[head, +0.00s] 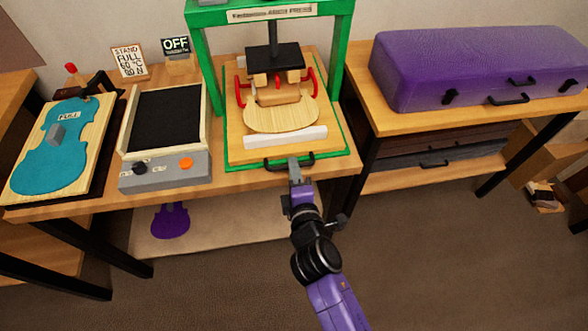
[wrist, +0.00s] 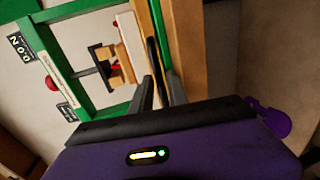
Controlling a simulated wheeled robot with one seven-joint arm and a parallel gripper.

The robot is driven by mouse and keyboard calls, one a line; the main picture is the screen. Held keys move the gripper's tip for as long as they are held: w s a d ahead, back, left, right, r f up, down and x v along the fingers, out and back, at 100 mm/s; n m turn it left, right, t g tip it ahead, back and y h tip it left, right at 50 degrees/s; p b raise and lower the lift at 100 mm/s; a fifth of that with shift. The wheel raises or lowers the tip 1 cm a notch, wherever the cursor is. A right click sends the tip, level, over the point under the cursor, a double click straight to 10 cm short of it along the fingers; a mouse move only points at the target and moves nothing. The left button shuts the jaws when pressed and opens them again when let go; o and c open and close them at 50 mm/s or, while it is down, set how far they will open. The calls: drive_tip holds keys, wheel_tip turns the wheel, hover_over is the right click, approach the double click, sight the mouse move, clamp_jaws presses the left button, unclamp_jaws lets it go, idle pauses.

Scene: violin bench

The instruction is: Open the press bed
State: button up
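The press has a green frame (head: 341,45) and a wooden press bed (head: 240,152) at its base. A black bar handle (head: 308,158) is on the bed's front edge, and it also shows in the wrist view (wrist: 152,52). A pale violin plate (head: 280,119) and a white strip lie on the bed, under the black press head (head: 273,57). My gripper (head: 294,163) is at the handle's middle. In the wrist view its fingers (wrist: 157,82) stand apart, one on each side of the bar. It looks open; contact with the bar is unclear.
Left of the press is a grey control box (head: 165,172) with a black-topped tray. A blue violin shape marked FULL (head: 55,140) lies farther left. A purple case (head: 480,68) is on the right bench. The floor before the press is clear around my arm.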

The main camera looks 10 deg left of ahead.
drive_tip(key=shift+c, duration=0.2)
clamp_jaws()
idle(1.1)
